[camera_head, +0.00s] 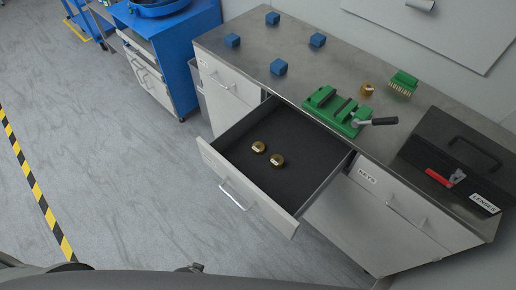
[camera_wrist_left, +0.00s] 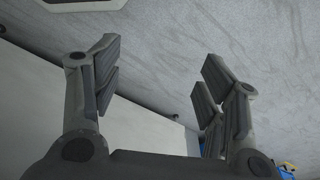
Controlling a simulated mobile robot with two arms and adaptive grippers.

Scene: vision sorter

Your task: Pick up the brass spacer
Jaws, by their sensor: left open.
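Two brass spacers lie in the open drawer (camera_head: 310,150), one at the left (camera_head: 258,147) and one just right of it (camera_head: 277,160). They are short brass cylinders with a light mark on top. A third brass piece (camera_head: 366,88) stands on the bench top behind the green vise. My left gripper (camera_wrist_left: 158,70) is open and empty in the left wrist view, with floor and a pale flat surface behind it. No brass spacer shows there. My right gripper is not in view.
The steel bench (camera_head: 240,55) bears several blue cubes (camera_head: 278,67), a green vise (camera_head: 335,108), a green brush (camera_head: 403,83) and a black toolbox (camera_head: 455,160). The drawer juts out over the floor. A blue cabinet (camera_head: 180,45) stands left; the floor (camera_head: 130,170) before it is clear.

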